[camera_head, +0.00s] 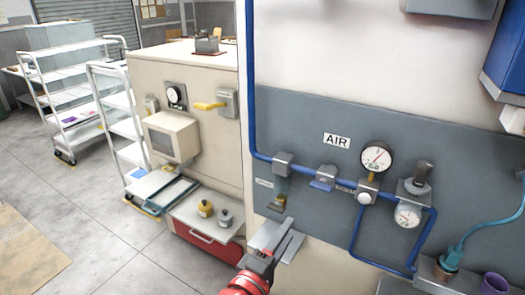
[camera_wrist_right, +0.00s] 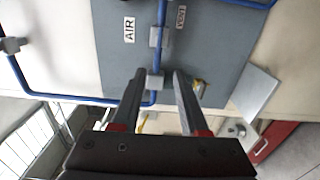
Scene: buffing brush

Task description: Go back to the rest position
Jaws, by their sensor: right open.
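My right gripper (camera_head: 285,228) reaches up from the bottom middle of the head view, with a red arm part behind it. It is in front of the lower left part of the grey AIR panel (camera_head: 310,115), close to a small metal plate (camera_head: 293,246). In the right wrist view, my right gripper (camera_wrist_right: 160,75) has its two dark fingers apart with nothing held between them. The grey panel (camera_wrist_right: 205,55) and the metal plate (camera_wrist_right: 256,93) also show there. Whether the fingers touch anything is not clear. My left gripper is not in view.
A blue pipe (camera_head: 251,90) runs along the panel with gauges (camera_head: 376,157) and fittings. A brass-tipped fitting (camera_head: 278,203) hangs just above the gripper.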

